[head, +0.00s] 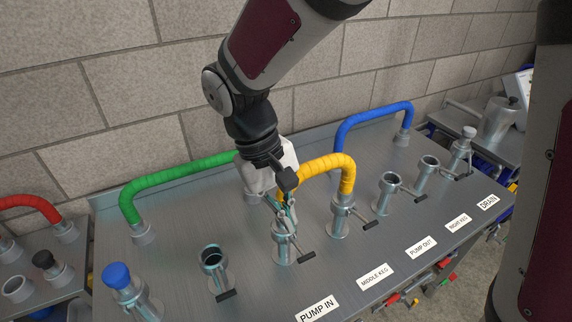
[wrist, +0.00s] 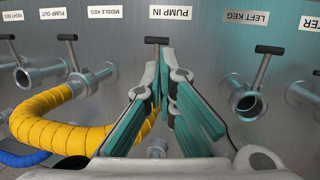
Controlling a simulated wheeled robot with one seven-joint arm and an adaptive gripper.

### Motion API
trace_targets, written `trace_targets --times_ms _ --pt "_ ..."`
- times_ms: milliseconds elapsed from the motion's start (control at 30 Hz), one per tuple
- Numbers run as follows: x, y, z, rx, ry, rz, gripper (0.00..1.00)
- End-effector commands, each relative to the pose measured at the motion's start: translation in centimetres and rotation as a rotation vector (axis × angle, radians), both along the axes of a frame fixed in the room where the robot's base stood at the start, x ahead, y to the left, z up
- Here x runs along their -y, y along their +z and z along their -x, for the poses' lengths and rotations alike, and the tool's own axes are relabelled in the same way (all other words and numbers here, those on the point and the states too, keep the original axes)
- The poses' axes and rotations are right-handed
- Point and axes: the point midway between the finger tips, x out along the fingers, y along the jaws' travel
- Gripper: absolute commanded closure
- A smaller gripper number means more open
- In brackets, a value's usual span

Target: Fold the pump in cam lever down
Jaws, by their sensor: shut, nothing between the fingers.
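The pump in port (head: 285,250) stands behind the PUMP IN label in the head view. Its cam lever (head: 306,258) has a thin stem and a black end and sticks out toward the label. In the wrist view the lever (wrist: 157,41) shows as a T just beyond my fingertips. My gripper (head: 286,218) is over the port, its fingers shut and empty; they also show in the wrist view (wrist: 164,68). A yellow hose (head: 325,163) runs from the neighbouring middle keg port to behind my gripper. My fingers hide its end and most of the port.
An open port (head: 212,258) with its own lever stands left of pump in. A blue-capped port (head: 116,275) is further left. Open ports (head: 390,182) stand to the right. Green (head: 180,180) and blue (head: 370,115) hoses arch behind. The panel's front strip is flat, with labels.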

Motion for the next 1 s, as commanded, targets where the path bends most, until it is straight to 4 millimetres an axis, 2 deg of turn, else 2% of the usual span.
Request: trace_targets --times_ms 100,300,500,700,1000 --pt "0.7 -2.4 0.4 -0.005 -0.002 0.003 1.0" --pt "1.7 -5.9 0.9 -0.004 -0.001 0.002 1.0" --pt "2.4 -8.2 1.2 -0.002 -0.002 0.001 1.0" --pt "2.6 -9.0 1.3 0.0 -0.001 0.0 1.0" --pt "2.6 -9.0 1.2 0.001 -0.001 0.0 1.0"
